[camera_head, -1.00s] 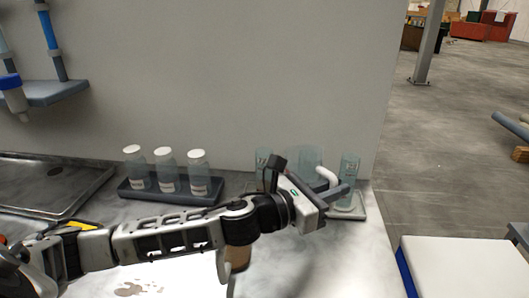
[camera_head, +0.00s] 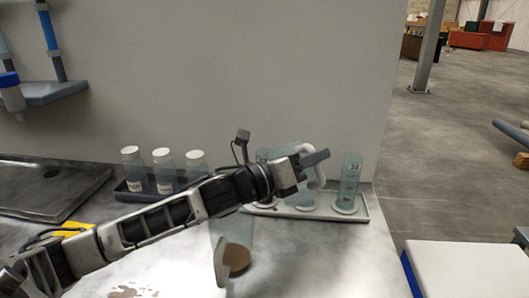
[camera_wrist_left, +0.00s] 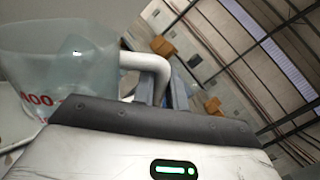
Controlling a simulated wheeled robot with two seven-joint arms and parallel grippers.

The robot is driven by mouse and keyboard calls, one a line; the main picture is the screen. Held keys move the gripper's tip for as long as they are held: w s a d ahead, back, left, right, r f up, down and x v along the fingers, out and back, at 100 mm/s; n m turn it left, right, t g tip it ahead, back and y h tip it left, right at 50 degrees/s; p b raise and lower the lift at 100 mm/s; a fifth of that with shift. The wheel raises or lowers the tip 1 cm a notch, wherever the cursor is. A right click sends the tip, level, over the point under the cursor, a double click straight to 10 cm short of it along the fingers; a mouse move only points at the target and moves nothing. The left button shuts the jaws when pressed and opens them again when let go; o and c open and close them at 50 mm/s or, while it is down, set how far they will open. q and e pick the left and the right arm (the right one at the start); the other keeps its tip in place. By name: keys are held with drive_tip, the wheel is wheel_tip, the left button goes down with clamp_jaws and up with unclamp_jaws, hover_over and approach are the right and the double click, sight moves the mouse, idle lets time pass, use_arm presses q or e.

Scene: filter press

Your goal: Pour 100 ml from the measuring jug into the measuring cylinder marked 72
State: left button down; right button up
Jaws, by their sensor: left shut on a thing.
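My left gripper (camera_head: 316,158) is shut on the white handle (camera_head: 311,172) of a clear jug, above the rack at the back right. In the left wrist view the jug (camera_wrist_left: 60,60) shows beside my gripper, with red figures ending in 00; I cannot make out its contents. In the head view my gripper mostly hides its body. A clear cylinder (camera_head: 350,182) with a mark like 28 stands upright at the rack's right end. Another cylinder (camera_head: 263,156) stands further left, partly hidden by my arm; its mark is unreadable. My right gripper is out of view.
The rack (camera_head: 361,212) is a pale tray by the wall. Several white-capped bottles (camera_head: 133,167) stand in a dark holder to its left. A clear vessel with brown contents (camera_head: 237,257) and a pale handle stands below my arm. A metal sink (camera_head: 40,190) is far left.

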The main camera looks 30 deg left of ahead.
use_arm(q)
drive_tip(key=r, duration=0.1)
drive_tip(key=a+r+n+p, duration=0.1)
drive_tip(key=r, duration=0.1)
drive_tip(key=r+n+p, duration=0.1)
drive_tip(key=shift+w+a+r, duration=0.15)
drive_tip(key=shift+w+a, duration=0.1)
drive_tip(key=shift+a+f+n, duration=0.2)
drive_tip(key=shift+f+n, duration=0.1)
drive_tip(key=shift+n, duration=0.2)
drive_tip(key=shift+w+a+n+t, duration=0.1)
drive_tip(key=shift+a+n+t, duration=0.05)
drive_tip(key=shift+n+t, duration=0.2)
drive_tip(key=shift+w+a+r+n, duration=0.1)
drive_tip(key=shift+a+n, duration=0.1)
drive_tip(key=shift+n, duration=0.05)
drive_tip(key=shift+a+r+n+y, duration=0.3)
drive_tip(key=shift+r+n, duration=0.1)
drive_tip(key=shift+n, duration=0.1)
drive_tip(key=shift+w+a+r+n+t+p, duration=0.25)
drive_tip(key=shift+r+n+p, duration=0.1)
drive_tip(key=shift+n, duration=0.15)
drive_tip(key=shift+a+r+n, duration=0.2)
drive_tip(key=shift+a+n, duration=0.05)
drive_tip(key=shift+n, duration=0.05)
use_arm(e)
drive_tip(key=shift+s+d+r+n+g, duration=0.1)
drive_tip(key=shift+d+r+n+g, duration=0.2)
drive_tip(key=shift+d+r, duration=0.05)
